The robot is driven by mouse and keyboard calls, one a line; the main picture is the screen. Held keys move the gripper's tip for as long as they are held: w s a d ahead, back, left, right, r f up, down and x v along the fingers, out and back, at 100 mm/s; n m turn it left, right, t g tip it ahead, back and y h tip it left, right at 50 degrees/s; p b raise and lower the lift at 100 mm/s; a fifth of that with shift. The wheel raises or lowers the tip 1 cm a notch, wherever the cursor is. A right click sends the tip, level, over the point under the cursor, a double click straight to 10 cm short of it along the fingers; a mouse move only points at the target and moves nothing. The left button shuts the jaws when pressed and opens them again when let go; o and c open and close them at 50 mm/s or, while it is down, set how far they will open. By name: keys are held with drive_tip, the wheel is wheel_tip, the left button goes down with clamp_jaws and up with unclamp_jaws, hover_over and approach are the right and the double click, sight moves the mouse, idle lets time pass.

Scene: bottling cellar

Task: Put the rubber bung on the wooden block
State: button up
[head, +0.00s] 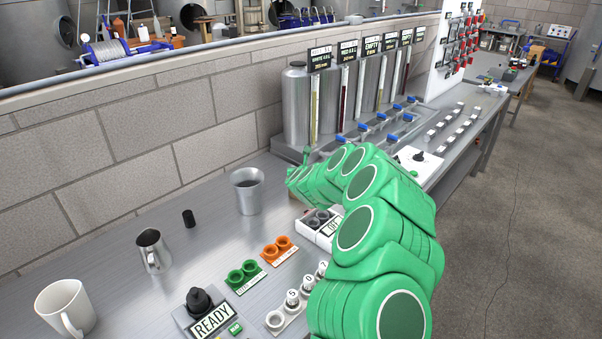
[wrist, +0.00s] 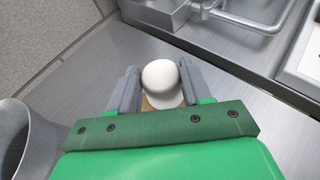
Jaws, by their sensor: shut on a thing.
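In the wrist view, my gripper (wrist: 159,69) is shut on a white, round-topped piece, which I take to be the rubber bung (wrist: 160,82). A small tan patch, which looks like the wooden block (wrist: 149,104), shows just below the bung between the fingers. The rest of it is hidden by my gripper. I cannot tell whether the bung touches it.
A metal cup (head: 248,192) stands left of my gripper. A steel jug (head: 152,251), a black cylinder (head: 189,218) and a white mug (head: 66,306) stand farther left. The metal dispenser tanks (head: 297,105) stand behind. Orange cups (head: 277,250) and a READY sign (head: 212,320) are in front.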

drive_tip(key=shift+f, duration=0.25)
drive_tip(key=shift+f, duration=0.15)
drive_tip(key=o, duration=1.1)
drive_tip(key=shift+r, duration=0.2)
